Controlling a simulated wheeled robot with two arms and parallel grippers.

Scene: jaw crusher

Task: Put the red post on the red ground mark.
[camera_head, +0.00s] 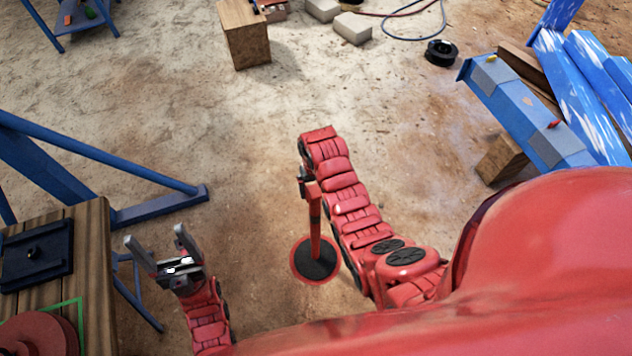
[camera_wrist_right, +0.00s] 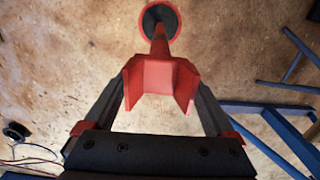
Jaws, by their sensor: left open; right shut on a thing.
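The red post (camera_head: 315,222) hangs or stands below my right gripper (camera_head: 307,178), which is shut on its upper part. In the right wrist view, the post's angled red head (camera_wrist_right: 158,78) sits between the fingers of the right gripper (camera_wrist_right: 160,88). The post has a round black base (camera_head: 318,258). A red rim shows around this base, wider at the lower left; it looks like the red ground mark (camera_head: 298,272), mostly covered by the base. I cannot tell whether the base touches the ground. My left gripper (camera_head: 155,237) is open and empty.
A wooden table (camera_head: 95,270) with a black plate (camera_head: 38,255) is at the left, beside a blue steel frame (camera_head: 160,209). Blue beams (camera_head: 520,110) lie at the right. A wooden block (camera_head: 245,38) stands at the back. The sandy ground between is clear.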

